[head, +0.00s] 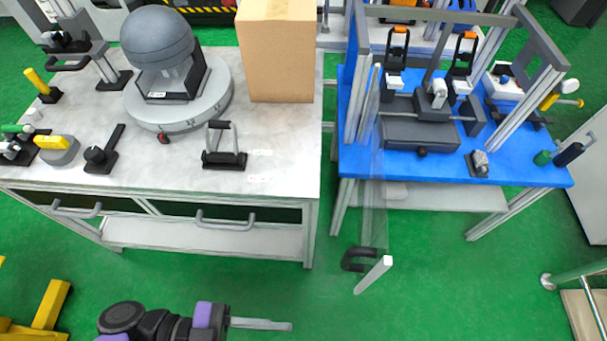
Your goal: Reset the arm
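My arm is low in front of the tables, at the bottom of the head view. Its black and purple links run in from the lower edge. My gripper (285,326) points right over the green floor. Its pale grey fingers are seen from above and look like one thin bar, so I cannot tell whether they are open or shut. No object shows at the fingertips. The gripper is apart from both tables.
A white table (270,160) holds a grey dome (157,40) on a round base and a cardboard box (277,50). A blue table (350,165) carries a framed fixture with clamps. A clear door (373,200) with a black handle (358,259) juts forward. Green floor is free between.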

